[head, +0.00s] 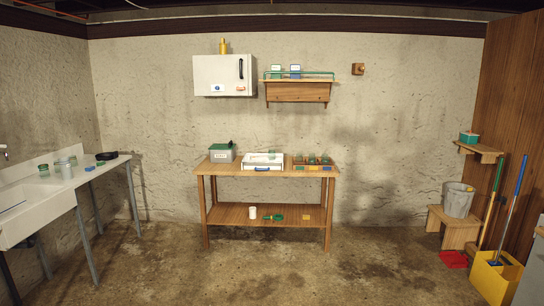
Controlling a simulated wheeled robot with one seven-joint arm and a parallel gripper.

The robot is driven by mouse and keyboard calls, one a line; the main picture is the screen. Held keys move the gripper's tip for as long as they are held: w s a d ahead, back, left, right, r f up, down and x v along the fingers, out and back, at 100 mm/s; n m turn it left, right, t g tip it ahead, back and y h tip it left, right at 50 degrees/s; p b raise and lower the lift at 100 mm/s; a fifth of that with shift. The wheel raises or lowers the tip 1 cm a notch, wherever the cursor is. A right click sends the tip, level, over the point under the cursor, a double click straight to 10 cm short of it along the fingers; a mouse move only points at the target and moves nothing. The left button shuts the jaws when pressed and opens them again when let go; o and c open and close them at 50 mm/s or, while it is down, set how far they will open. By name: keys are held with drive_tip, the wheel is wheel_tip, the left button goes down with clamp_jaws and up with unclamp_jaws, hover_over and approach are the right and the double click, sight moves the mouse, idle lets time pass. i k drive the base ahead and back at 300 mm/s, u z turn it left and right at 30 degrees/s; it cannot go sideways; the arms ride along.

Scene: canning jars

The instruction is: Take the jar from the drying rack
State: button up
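No drying rack can be made out for certain from this far. Small greenish glass jars show in several places. One jar (43,170) stands by the sink on the left, next to a grey metal pot (66,168). A small greenish item (73,160) is just behind the pot. Several jars (312,158) stand at the right end of the wooden table. Two jars, one with a green label (276,71) and one with a blue label (295,71), stand on the wall shelf behind a green rail. My gripper is not in view.
The wooden table (225,171) stands against the back wall, with a grey green-lidded box (222,153) and a white tray (250,161). A sink counter (92,177) runs along the left. A bench, bucket (458,200) and yellow mop bucket (494,277) stand right. The middle floor is clear.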

sight(271, 153)
drive_tip(key=u, duration=0.1)
drive_tip(key=i, duration=2.7)
drive_tip(key=u, duration=0.2)
drive_tip(key=i, duration=3.3)
